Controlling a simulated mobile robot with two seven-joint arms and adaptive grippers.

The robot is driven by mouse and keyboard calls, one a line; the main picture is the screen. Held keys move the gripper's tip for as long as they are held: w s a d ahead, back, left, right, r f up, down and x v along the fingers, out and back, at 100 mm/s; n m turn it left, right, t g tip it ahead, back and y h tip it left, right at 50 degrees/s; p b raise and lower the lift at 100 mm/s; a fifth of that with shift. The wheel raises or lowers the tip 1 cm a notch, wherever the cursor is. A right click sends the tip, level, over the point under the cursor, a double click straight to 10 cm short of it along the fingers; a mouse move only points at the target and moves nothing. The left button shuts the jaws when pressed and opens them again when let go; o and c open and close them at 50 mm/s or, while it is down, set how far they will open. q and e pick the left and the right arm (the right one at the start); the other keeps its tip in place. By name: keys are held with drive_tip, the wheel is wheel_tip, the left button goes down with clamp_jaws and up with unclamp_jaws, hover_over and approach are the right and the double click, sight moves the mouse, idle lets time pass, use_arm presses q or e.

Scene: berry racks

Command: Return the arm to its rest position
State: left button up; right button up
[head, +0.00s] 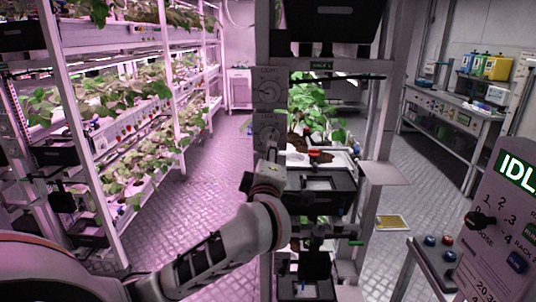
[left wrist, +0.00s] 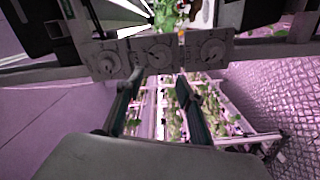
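My left arm (head: 225,245) comes in from the lower left in the head view and reaches the central rack post. Its gripper end is close to the post, and the fingers are hard to make out there. In the left wrist view my left gripper (left wrist: 158,80) has its two dark fingers well apart, with nothing seen held between them. The fingertips are just below a grey panel with round dials (left wrist: 157,55); I cannot tell whether they touch it. The same dials show on the post in the head view (head: 267,127). My right gripper is not in view.
Planted racks (head: 130,120) stand at left. The central rack holds dark trays (head: 322,190) and a plant (head: 312,100). A control box reading IDLE (head: 500,230) stands at lower right, and a workbench (head: 450,110) behind it. The floor aisle (head: 190,200) is clear.

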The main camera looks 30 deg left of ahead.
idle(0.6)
use_arm(q)
drive_tip(key=s+d+m+t+y, duration=0.2)
drive_tip(key=s+d+m+t, duration=0.1)
drive_tip(key=s+m+t, duration=0.3)
drive_tip(key=s+d+f+m+h, duration=0.1)
drive_tip(key=d+f+m+h, duration=0.4)
drive_tip(key=f, duration=0.2)
drive_tip(key=s+d+f+m+g+h, duration=0.1)
drive_tip(key=d+f+m+h, duration=0.3)
drive_tip(key=f+m+h, duration=0.3)
drive_tip(key=s+d+f+m+h, duration=0.1)
drive_tip(key=d+f+m+h, duration=0.35)
drive_tip(key=f, duration=0.35)
drive_tip(key=s+a+f+m+g+y, duration=0.1)
drive_tip(key=s+f+g, duration=0.4)
drive_tip(key=f, duration=0.9)
drive_tip(key=s+a+f+m+g+y, duration=0.1)
drive_tip(key=s+f+g, duration=0.4)
drive_tip(key=s+f, duration=0.5)
wheel_tip(320, 180, down, 6)
drive_tip(key=shift+s+r+y, duration=0.2)
drive_tip(key=shift+s+y, duration=0.1)
drive_tip(key=shift+y, duration=0.35)
